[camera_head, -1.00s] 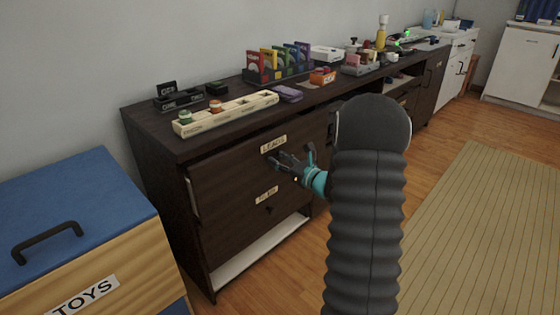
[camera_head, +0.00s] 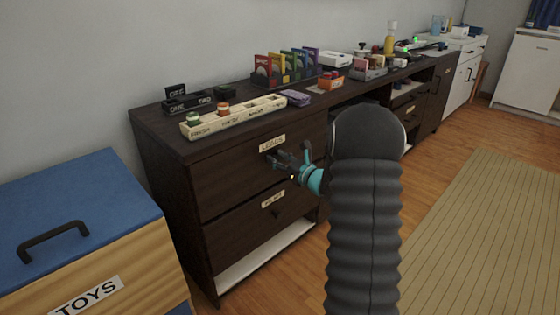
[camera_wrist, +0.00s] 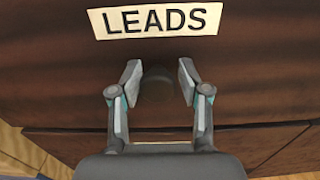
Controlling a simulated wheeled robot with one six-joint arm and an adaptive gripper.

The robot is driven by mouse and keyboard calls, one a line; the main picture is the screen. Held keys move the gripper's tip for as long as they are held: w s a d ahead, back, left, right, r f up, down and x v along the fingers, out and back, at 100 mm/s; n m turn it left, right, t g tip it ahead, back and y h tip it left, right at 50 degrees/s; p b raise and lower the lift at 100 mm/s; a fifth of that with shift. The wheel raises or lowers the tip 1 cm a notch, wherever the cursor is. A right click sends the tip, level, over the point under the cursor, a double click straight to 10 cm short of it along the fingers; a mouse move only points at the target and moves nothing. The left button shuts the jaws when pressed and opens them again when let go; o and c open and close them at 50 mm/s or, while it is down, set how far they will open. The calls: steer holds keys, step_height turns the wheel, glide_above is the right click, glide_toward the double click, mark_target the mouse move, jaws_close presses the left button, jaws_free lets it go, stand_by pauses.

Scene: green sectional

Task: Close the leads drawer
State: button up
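The leads drawer (camera_head: 225,180) is the upper dark wood drawer of the cabinet. Its front looks flush, or nearly flush, with the cabinet in the head view. Its label (camera_head: 272,143) reads LEADS, and the label is also close up in the wrist view (camera_wrist: 155,20). My gripper (camera_head: 283,160) is at the drawer front, just below the label. In the wrist view my gripper (camera_wrist: 158,82) has its two fingers apart, one on each side of the dark round knob (camera_wrist: 157,86). Gaps show between the fingers and the knob; whether the palm touches it is hidden.
A lower labelled drawer (camera_head: 245,225) is below, with a white strip (camera_head: 265,258) under it. A blue-topped toys box (camera_head: 75,205) stands at the left. A cream tray (camera_head: 235,117) and coloured holders (camera_head: 285,68) stand on the cabinet top. Floor with a mat (camera_head: 480,220) is clear at right.

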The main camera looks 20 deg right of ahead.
steer(key=shift+w+a+r, duration=0.1)
steer(key=shift+a, duration=0.1)
steer(key=v, duration=1.2)
stand_by(0.4)
